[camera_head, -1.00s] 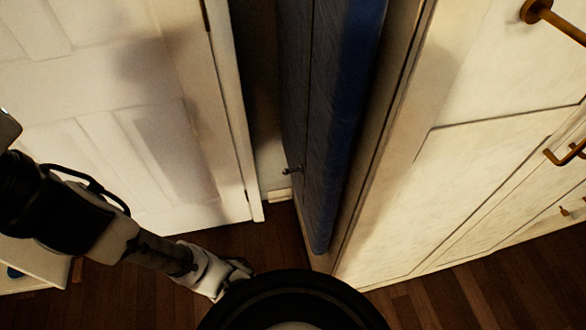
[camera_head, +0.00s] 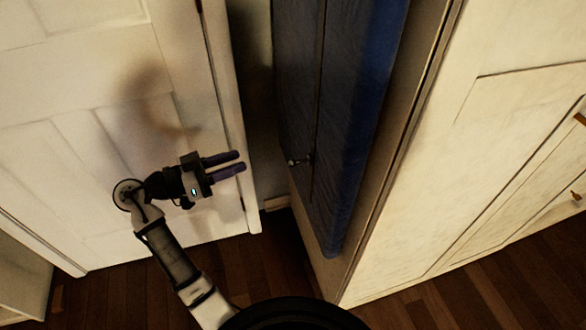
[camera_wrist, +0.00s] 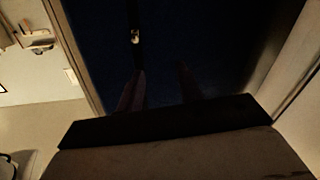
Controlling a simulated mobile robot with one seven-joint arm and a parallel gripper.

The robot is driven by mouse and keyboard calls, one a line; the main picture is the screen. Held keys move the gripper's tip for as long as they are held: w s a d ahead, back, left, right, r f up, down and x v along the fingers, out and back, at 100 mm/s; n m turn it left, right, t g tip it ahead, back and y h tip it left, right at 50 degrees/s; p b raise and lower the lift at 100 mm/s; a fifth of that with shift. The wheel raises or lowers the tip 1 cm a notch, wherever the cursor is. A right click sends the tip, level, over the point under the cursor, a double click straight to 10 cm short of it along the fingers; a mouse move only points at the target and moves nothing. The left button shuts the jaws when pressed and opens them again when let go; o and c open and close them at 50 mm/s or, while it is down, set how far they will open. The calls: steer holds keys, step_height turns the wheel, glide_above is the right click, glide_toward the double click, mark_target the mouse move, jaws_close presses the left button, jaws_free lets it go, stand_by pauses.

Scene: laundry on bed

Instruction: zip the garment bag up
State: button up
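The blue garment bag (camera_head: 362,130) hangs upright against the side of a cream cabinet. A dark zip line runs down its front, and a small metallic zip pull (camera_head: 300,160) sits low on it. The pull also shows in the wrist view (camera_wrist: 135,37), on the dark bag (camera_wrist: 185,50). My gripper (camera_head: 242,161) is to the left of the pull at about the same picture height, pointing at the bag, with a gap between. Its two fingers are apart with nothing between them. The wrist view is dark, and the fingers (camera_wrist: 160,88) show only faintly.
A white panelled door (camera_head: 90,110) stands behind and left of my arm, its edge close to my fingers. The cream cabinet (camera_head: 430,170) with brass handles fills the right. A narrow dark gap lies between door and bag. Wooden floor (camera_head: 270,255) is below.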

mark_target(296, 162)
steer(key=d, duration=0.4)
steer(key=w+d+f+m+g+h+p, duration=0.1)
steer(key=d, duration=0.4)
steer(key=w+d+m+g+p, duration=0.1)
steer(key=d, duration=0.4)
steer(key=shift+d+f+h, duration=0.2)
steer(key=shift+f+h, duration=0.1)
steer(key=shift+f, duration=0.05)
jaws_close()
